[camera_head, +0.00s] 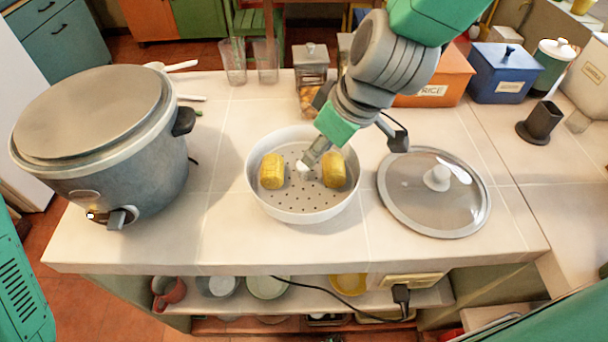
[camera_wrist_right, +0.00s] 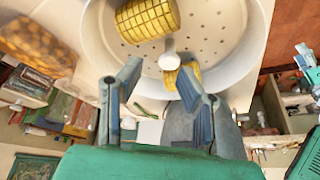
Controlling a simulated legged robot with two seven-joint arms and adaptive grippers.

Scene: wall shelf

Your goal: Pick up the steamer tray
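The steamer tray (camera_head: 299,203) is a round white tray with a perforated floor. It sits on the tiled counter in the middle of the head view and fills the top of the right wrist view (camera_wrist_right: 213,32). A small white knob (camera_head: 302,167) rises from its centre, between two yellow corn pieces (camera_head: 271,171) (camera_head: 334,169). My right gripper (camera_head: 309,158) points down over the tray, close to the knob. In the right wrist view its fingers (camera_wrist_right: 160,72) are apart, with the knob (camera_wrist_right: 170,60) just beyond the gap. My left gripper is not in view.
A large grey cooker (camera_head: 105,130) stands left of the tray. A glass lid (camera_head: 433,200) lies close on its right. Glasses (camera_head: 233,62), a lidded jar (camera_head: 311,68), an orange rice box (camera_head: 440,82) and a blue box (camera_head: 503,75) stand behind. The counter in front is clear.

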